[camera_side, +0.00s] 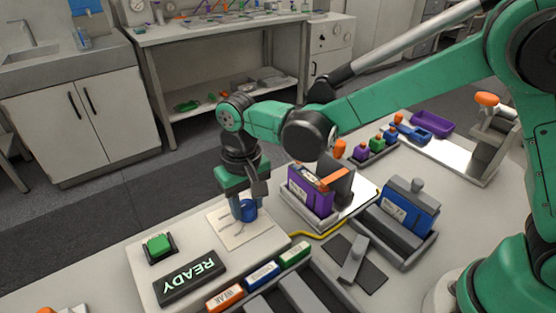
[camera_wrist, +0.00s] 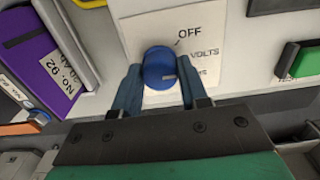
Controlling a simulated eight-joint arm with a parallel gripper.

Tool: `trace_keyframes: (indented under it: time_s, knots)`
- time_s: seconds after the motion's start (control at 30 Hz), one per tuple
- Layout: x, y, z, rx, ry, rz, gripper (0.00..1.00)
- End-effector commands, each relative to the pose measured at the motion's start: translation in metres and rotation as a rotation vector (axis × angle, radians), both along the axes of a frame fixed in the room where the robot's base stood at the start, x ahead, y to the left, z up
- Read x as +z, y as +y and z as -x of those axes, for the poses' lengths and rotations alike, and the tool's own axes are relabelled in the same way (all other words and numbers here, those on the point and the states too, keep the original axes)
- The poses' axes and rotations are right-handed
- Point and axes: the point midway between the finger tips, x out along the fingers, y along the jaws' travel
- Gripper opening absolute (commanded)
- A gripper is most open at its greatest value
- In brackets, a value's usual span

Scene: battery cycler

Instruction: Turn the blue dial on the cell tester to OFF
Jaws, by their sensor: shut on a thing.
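The blue dial (camera_wrist: 158,64) sits on a white label plate on the cell tester, with OFF at its upper right and VOLTS and another partly hidden word at its right. My gripper (camera_wrist: 158,88) is shut on the dial, one finger on each side. A lighter pointer mark on the dial shows at its right side, toward the VOLTS side rather than OFF. In the side view my gripper (camera_side: 246,208) points down over the cell tester (camera_side: 262,242), and the blue dial (camera_side: 249,210) shows partly between the fingers.
A green button (camera_side: 159,245) and a READY display (camera_side: 190,278) are on the tester's left. A purple cell (camera_side: 310,192) stands in a holder close to the right of my gripper. A blue cell (camera_side: 407,208) in a grey holder is farther right. A yellow cable (camera_side: 325,233) runs between them.

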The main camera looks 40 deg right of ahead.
Motion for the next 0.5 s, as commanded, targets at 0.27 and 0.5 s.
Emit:
trace_keyframes:
  time_s: [0.27,0.5]
  knots:
    - [0.0003,-0.0003,0.0,0.258,0.001,0.0,0.0]
    - [0.0003,-0.0004,0.0,0.459,0.001,0.0,0.0]
